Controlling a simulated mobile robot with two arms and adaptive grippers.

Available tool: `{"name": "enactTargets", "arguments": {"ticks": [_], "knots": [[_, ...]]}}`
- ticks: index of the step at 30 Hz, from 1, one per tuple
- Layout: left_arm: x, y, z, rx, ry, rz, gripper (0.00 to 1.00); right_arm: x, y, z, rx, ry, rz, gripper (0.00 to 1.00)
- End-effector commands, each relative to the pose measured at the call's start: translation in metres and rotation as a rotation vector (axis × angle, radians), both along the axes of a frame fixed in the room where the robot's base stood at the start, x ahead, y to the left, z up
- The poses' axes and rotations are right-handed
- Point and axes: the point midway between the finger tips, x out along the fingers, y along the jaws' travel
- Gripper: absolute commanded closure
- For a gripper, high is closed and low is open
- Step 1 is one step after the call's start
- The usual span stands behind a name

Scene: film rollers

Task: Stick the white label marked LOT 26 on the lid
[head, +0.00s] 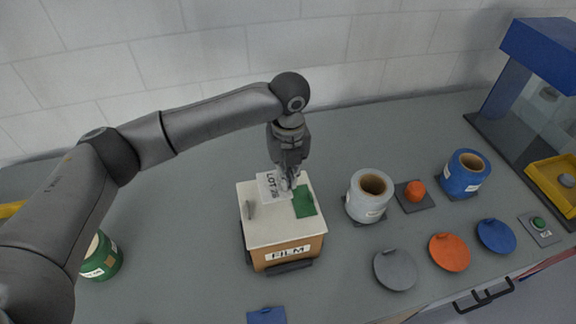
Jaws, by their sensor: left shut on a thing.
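The white label marked LOT 26 (269,186) is at the lid, over its back middle part. My left gripper (289,184) points down and is shut on the label's right edge. The white lid (272,229) lies on a box marked FILM (268,257). A green patch (304,201) lies on the right part of the lid, and a small grey piece stands near its left edge. I cannot tell whether the label touches the lid. My right gripper is not in view.
Right of the box stand a white roll (357,207), an orange knob (415,191) and a blue roll (448,182). Grey (395,270), orange (450,252) and blue discs (496,236) lie in front. A green roll (109,262) stands left, partly behind my arm. A blue-topped machine (542,50) is at the right.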

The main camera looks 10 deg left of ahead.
Motion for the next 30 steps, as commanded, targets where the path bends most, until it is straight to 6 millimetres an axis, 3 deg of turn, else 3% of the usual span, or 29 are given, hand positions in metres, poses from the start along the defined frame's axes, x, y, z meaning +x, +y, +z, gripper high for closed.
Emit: {"name": "enactTargets", "arguments": {"ticks": [8,23,30], "knots": [[0.000,0.000,-0.014,0.000,0.000,-0.006,1.00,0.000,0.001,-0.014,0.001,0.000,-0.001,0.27],[0.000,0.001,-0.061,-0.001,-0.001,-0.005,1.00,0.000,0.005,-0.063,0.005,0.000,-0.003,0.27],[-0.001,0.001,-0.078,-0.001,0.002,-0.004,1.00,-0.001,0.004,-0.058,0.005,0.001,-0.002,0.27]]}}
